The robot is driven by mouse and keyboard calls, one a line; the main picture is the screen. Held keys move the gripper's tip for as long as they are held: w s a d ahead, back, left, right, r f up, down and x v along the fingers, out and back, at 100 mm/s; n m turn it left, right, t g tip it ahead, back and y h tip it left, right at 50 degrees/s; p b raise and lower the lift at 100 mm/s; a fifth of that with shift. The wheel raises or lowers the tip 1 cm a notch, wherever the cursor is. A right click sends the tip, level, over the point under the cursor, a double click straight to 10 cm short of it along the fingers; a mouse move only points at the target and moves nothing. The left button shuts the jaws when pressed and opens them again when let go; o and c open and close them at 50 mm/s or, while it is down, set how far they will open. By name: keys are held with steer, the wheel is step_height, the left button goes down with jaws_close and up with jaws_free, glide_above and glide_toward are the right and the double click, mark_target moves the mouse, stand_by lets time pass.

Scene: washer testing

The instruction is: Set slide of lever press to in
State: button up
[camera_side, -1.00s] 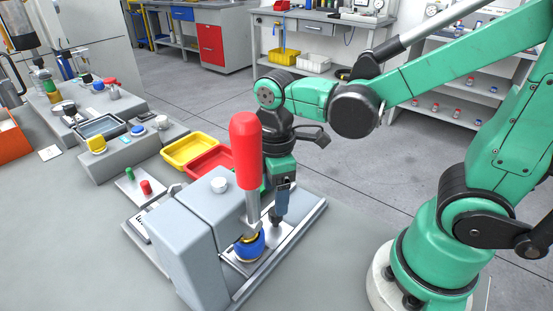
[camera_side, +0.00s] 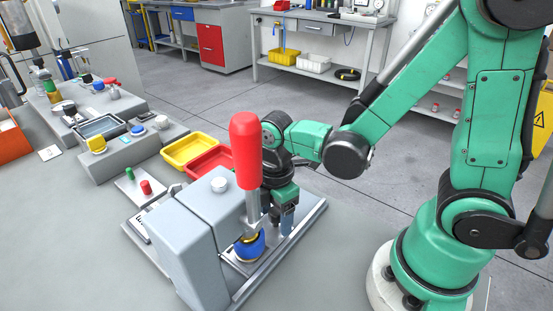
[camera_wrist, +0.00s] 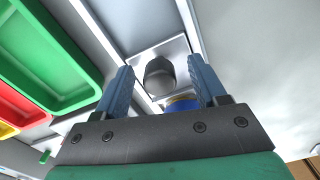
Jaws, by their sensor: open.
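The lever press (camera_side: 195,245) is a grey block on a flat base, with a large upright red handle (camera_side: 246,150). A blue round part with a yellow ring (camera_side: 250,247) sits beneath the handle; it also shows in the wrist view (camera_wrist: 182,104). In the wrist view a dark grey round knob (camera_wrist: 160,76) stands on a pale slide plate (camera_wrist: 150,55). My gripper (camera_wrist: 158,72) is open, with one blue finger on each side of the knob. Contact cannot be told. In the side view my gripper (camera_side: 286,222) is low beside the handle and hides the knob.
A yellow tray (camera_side: 168,155) and a red tray (camera_side: 196,170) lie behind the press. A small panel with green and red buttons (camera_side: 146,188) is left of it. In the wrist view a green tray (camera_wrist: 70,95) is at the left. The red handle stands close to my gripper.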

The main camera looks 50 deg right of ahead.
jaws_close()
stand_by(1.4)
